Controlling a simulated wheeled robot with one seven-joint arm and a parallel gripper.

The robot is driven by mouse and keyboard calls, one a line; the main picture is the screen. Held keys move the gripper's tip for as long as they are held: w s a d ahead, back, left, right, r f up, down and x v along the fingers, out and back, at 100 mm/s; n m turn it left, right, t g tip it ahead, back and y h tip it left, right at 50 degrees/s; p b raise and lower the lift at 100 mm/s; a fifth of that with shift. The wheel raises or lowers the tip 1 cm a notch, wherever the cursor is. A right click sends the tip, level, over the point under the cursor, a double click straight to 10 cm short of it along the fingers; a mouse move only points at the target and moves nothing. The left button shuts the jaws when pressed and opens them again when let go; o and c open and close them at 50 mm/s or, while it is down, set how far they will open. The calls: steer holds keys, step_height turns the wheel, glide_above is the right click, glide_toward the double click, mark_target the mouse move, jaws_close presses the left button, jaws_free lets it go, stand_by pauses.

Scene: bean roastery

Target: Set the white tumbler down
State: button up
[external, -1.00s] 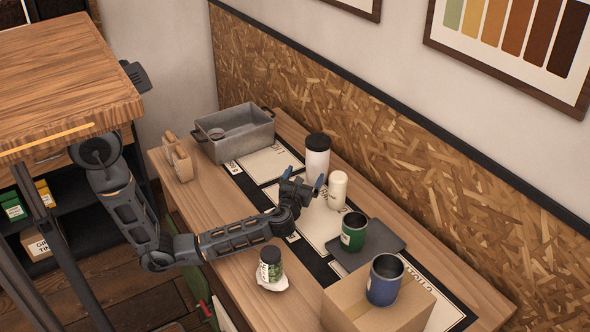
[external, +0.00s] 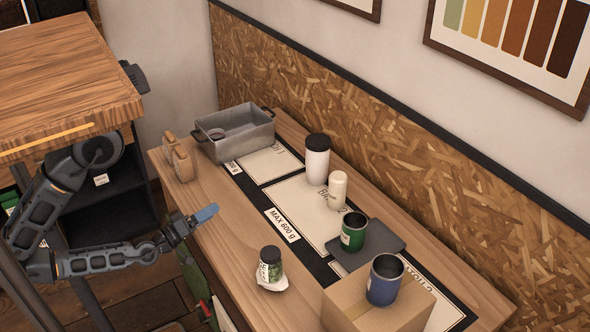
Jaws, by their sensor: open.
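A tall white tumbler with a black lid (external: 317,163) stands upright on the pale panel of the printed mat (external: 290,207), towards the wall. A smaller plain white cylinder (external: 337,190) stands upright just in front of it, to its right. My gripper (external: 207,216) is open and empty over the front edge of the wooden counter, well left of both and touching neither. The fingers show nearly edge-on, with a blue tip.
A grey metal bin (external: 223,146) stands at the back left beside a wooden holder (external: 180,162). A green cup (external: 353,231) is on a dark tray (external: 384,241). A blue cup (external: 384,281) tops a cardboard box (external: 350,302). A dark-lidded jar (external: 271,264) stands on something white near the front.

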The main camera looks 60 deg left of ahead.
steer(key=s+r+m+g+h, duration=0.1)
steer(key=s+m+g, duration=0.3)
steer(key=s+m, duration=0.6)
steer(key=shift+s+d+r+m+h, duration=0.2)
steer(key=shift+s+d+m+h, duration=0.2)
steer(key=shift+m+h, duration=0.3)
